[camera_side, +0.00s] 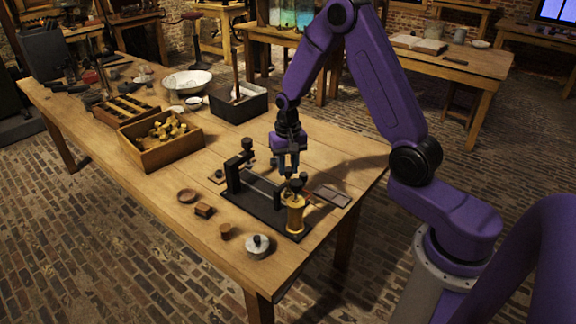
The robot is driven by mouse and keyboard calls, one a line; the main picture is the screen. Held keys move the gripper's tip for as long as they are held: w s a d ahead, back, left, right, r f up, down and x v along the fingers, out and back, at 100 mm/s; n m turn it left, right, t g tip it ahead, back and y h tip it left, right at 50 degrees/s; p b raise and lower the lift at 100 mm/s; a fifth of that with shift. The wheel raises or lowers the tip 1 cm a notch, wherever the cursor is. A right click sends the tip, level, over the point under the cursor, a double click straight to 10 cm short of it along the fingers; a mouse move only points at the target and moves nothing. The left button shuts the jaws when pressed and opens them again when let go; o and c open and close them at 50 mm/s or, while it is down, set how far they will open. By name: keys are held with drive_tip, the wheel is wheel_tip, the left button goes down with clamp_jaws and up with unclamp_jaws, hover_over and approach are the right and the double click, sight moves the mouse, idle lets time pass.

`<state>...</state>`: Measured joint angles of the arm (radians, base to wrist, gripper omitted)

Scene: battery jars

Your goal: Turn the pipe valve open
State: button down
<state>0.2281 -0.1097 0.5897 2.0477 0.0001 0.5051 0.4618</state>
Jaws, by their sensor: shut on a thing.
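My gripper (289,170) points down over the wooden table, above a dark frame (262,203) with uprights and a thin rod. A brass cylinder fitting (296,217) with a dark knob on top stands at the frame's right end. The fingertips are small and partly hidden by the knob.
A wooden box of brass pieces (149,158) and a slotted wooden tray (121,118) stand at the left. A black box (238,115) with an upright rod is behind. A grey plate (334,196) lies right; small dishes and a round lidded pot (258,246) sit near the front edge.

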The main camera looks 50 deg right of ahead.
sight(288, 169)
idle(0.5)
drive_tip(key=c, duration=0.8)
unclamp_jaws()
drive_tip(key=shift+c, duration=0.2)
wheel_tip(288, 169, up, 18)
drive_tip(key=shift+f, duration=0.25)
drive_tip(key=s+a+n, duration=0.9)
drive_tip(key=s+a, duration=0.3)
drive_tip(key=s+f+n, duration=0.3)
drive_tip(key=s+n, duration=0.7)
drive_tip(key=s, duration=0.8)
drive_tip(key=shift+a, duration=0.15)
